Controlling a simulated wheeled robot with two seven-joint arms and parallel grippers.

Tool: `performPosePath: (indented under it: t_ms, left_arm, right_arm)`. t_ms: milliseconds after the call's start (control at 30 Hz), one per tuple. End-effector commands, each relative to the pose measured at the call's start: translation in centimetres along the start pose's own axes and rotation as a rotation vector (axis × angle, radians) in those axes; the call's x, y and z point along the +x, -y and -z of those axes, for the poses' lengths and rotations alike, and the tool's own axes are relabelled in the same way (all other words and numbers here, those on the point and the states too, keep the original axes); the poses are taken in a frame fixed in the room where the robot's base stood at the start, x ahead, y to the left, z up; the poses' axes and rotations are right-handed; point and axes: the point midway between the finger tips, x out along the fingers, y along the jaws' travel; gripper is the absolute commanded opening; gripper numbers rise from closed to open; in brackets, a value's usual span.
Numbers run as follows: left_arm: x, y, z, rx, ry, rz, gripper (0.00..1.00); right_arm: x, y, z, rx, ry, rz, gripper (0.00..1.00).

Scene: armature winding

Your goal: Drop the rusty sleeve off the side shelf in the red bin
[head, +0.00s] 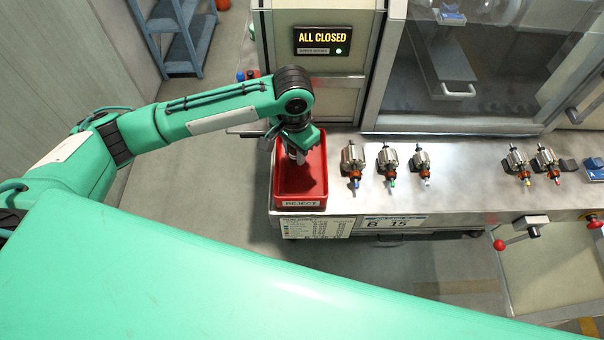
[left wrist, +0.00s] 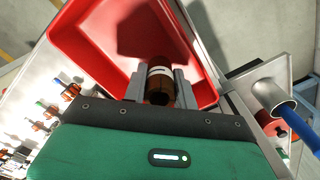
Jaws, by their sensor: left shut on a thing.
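The red bin (head: 300,187), labelled REJECT, stands at the left end of the metal bench. My left gripper (head: 299,155) is over the bin, pointing down. In the left wrist view the gripper (left wrist: 160,88) is shut on the rusty sleeve (left wrist: 160,92), a brown cylinder with a pale band. The bin (left wrist: 88,42) shows beneath the sleeve, with a shadow on its floor. The sleeve is hard to make out in the head view, mostly hidden by the gripper. My right gripper is not in view.
Several armatures (head: 388,161) stand in a row on the bench, right of the bin. A tube holding a blue-handled tool (left wrist: 275,100) is beside the bin in the left wrist view. A blue shelf rack (head: 178,38) stands at the back left. A glass-fronted cabinet (head: 470,70) is behind the bench.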

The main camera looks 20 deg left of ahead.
Motion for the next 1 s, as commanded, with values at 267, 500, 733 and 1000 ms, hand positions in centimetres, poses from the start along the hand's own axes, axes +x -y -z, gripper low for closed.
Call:
performPosePath:
  t_ms: [267,500,733,1000]
  left_arm:
    - [-0.1,0.0,0.0,0.0,0.0,0.0,0.53]
    - [-0.1,0.0,0.0,0.0,0.0,0.0,0.53]
    - [-2.2,0.0,0.1,0.001,-0.005,-0.001,0.53]
    - [-8.6,0.0,0.1,0.003,-0.006,0.001,0.53]
  right_arm:
    - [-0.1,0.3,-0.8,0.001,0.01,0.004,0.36]
    - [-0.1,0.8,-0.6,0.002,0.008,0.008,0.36]
    - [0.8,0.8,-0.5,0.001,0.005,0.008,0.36]
    - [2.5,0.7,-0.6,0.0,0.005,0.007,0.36]
